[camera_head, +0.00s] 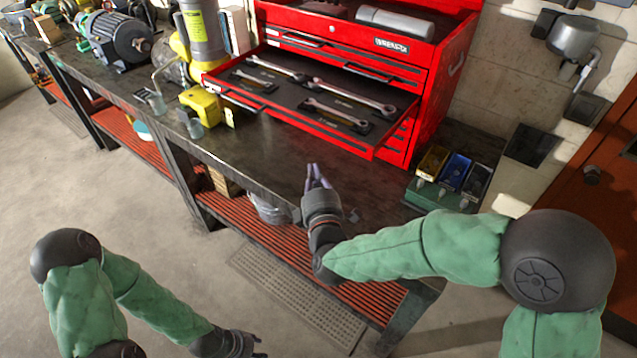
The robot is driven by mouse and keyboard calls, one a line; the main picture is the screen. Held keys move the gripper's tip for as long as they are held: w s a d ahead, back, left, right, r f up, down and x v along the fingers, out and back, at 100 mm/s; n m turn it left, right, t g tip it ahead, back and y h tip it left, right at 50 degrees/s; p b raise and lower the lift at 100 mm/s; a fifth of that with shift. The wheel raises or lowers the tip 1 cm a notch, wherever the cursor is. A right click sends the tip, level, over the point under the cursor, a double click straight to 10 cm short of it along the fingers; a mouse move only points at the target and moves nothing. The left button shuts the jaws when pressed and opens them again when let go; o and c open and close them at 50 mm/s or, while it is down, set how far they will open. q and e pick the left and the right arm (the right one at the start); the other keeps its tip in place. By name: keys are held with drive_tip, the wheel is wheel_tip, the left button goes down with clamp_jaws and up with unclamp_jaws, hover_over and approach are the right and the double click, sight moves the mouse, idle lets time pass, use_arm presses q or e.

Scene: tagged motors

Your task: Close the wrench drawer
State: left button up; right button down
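The red tool chest (348,45) stands on the dark workbench. Its wrench drawer (285,134) is pulled out toward me, with several silver wrenches lying in its dark lining. My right gripper (317,177) is over the front of the bench, below and in front of the drawer's front edge, and apart from it. Its purple-grey fingers point toward the drawer; they look close together, but the gap is too small to judge. My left gripper (248,345) is low at the bottom of the view, over the floor and away from the chest; its fingers are dark and unclear.
A yellow device (204,106) stands beside the drawer's left corner. A green tray with yellow, blue and dark bins (452,178) sits to the right. A motor (117,40) is at the far left. The bench top before the drawer is mostly clear.

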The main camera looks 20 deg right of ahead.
sight(366, 108)
drive_tip(key=w+d+b, duration=0.1)
drive_tip(key=w+d, duration=0.2)
drive_tip(key=w, duration=0.4)
drive_tip(key=shift+w+d+b, duration=0.35)
drive_tip(key=w+d+b, duration=0.2)
drive_tip(key=w+d, duration=0.2)
drive_tip(key=d, duration=0.2)
drive_tip(key=w+d+b, duration=0.1)
drive_tip(key=w+d, duration=0.4)
drive_tip(key=d, duration=0.1)
drive_tip(key=w+d+b, duration=0.2)
drive_tip(key=w+d, duration=0.3)
drive_tip(key=d, duration=0.1)
drive_tip(key=shift+f+b, duration=0.15)
drive_tip(key=shift+b, duration=0.2)
drive_tip(key=shift+w+d, duration=0.45)
drive_tip(key=shift+d, duration=0.2)
